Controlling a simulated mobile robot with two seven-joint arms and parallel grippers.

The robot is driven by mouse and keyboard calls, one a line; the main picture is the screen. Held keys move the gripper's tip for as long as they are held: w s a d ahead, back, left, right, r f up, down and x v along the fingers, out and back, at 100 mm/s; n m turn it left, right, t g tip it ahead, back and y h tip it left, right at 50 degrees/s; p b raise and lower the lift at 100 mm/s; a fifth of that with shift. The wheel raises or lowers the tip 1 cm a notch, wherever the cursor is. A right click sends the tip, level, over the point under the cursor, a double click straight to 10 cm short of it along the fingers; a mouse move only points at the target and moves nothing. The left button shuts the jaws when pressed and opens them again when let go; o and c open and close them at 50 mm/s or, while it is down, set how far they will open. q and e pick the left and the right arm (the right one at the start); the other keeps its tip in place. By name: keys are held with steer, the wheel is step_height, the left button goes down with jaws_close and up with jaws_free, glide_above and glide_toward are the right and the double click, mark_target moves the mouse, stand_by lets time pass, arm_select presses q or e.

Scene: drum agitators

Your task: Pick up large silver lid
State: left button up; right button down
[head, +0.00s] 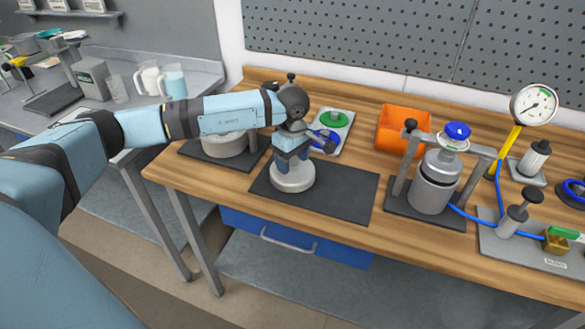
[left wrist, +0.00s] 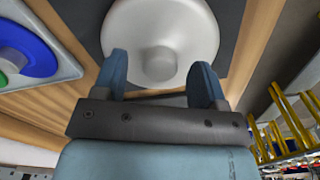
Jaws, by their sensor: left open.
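The large silver lid (head: 293,183) is a pale grey round piece lying on a dark mat (head: 345,196) on the wooden bench. My left gripper (head: 292,165) is right above it, pointing down, and hides part of it. In the left wrist view the lid (left wrist: 160,45) shows as a smooth pale disc with a raised middle. The blue fingers of my left gripper (left wrist: 160,78) are apart, one toward each side of the disc. I cannot tell whether they touch it. My right gripper is in neither view.
A pale tray (head: 346,118) with green and blue round pieces lies behind the gripper. A grey pot (head: 225,144) is on the left. An orange bin (head: 392,137) and a metal vessel (head: 434,180) in a clamp frame stand to the right. The mat's right part is clear.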

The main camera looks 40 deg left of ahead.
arm_select(q)
steer(key=shift+f, duration=0.4)
jaws_close()
steer(key=shift+r, duration=0.2)
